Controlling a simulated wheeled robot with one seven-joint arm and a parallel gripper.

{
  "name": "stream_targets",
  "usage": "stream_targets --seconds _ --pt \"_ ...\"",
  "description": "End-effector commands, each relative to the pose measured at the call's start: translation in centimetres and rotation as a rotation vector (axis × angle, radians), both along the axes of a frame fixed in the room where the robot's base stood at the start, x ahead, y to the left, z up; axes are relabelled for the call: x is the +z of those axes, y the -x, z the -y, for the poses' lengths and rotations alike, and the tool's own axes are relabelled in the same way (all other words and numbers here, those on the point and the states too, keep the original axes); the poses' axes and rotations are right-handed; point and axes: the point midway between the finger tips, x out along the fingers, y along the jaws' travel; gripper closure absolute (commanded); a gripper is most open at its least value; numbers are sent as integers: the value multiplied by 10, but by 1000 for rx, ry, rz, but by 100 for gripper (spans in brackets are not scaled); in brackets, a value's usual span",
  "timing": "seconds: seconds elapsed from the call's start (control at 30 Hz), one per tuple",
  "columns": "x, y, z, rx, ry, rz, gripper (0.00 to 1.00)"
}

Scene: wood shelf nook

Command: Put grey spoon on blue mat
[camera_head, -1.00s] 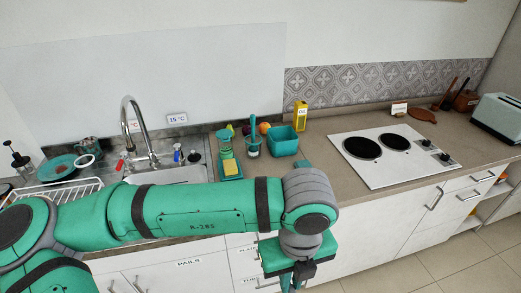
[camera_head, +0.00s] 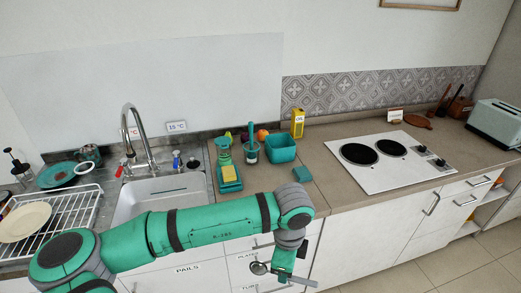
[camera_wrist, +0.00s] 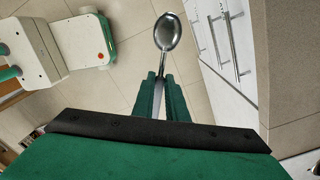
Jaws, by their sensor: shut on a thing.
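The grey spoon (camera_head: 258,268) is held by its handle in my gripper (camera_head: 283,277), in front of the lower cabinets and clear of the counter. In the wrist view the spoon's bowl (camera_wrist: 168,32) points away from my gripper (camera_wrist: 160,98), whose fingers are shut on the handle. In the head view the bowl is left of the fingers and a grey handle end sticks out to the right. A small blue-green square (camera_head: 302,174) lies on the counter right of the sink; I cannot tell if it is the blue mat.
The hob (camera_head: 390,160) is to the right. Bare counter lies between. A dish rack (camera_head: 62,222) is at left.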

Motion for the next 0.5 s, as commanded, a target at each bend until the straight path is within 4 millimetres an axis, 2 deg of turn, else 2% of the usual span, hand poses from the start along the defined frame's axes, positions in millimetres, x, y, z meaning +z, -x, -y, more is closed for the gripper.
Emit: stream_targets --seconds 0.03,0.23,0.5 --pt "-15 -8 -2 101 2 -5 100" --pt "-76 -35 -9 512 0 -5 100" --pt "-173 -56 -28 1075 -2 -5 100"
